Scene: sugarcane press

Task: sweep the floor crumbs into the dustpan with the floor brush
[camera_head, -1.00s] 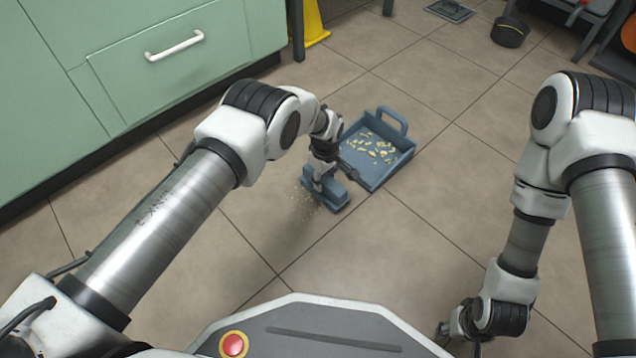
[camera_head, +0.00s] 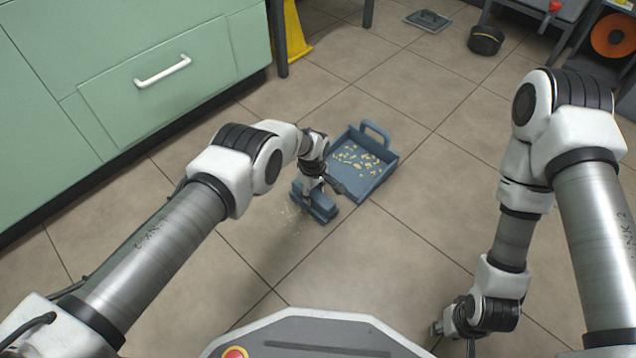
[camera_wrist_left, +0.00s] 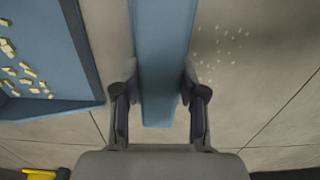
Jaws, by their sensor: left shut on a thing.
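The floor brush (camera_head: 322,207) is a blue-grey block held low at the floor, just left of and nearer than the dustpan. My left gripper (camera_head: 314,186) is shut on it; in the left wrist view the fingers (camera_wrist_left: 160,100) clasp both sides of the brush (camera_wrist_left: 163,50). The blue dustpan (camera_head: 377,187) lies flat with its handle away from me and holds several yellowish crumbs (camera_head: 357,159). Fine pale crumbs (camera_head: 292,215) lie on the floor left of the brush; they show right of it in the wrist view (camera_wrist_left: 222,42). My right gripper (camera_head: 438,328) is low at the bottom right, its jaws unclear.
A green drawer cabinet (camera_head: 130,75) stands at the left. Behind are a yellow sign-like object (camera_head: 295,38), a floor drain (camera_head: 428,19) and a black round container (camera_head: 486,40). The tiled floor around the dustpan is clear on the right.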

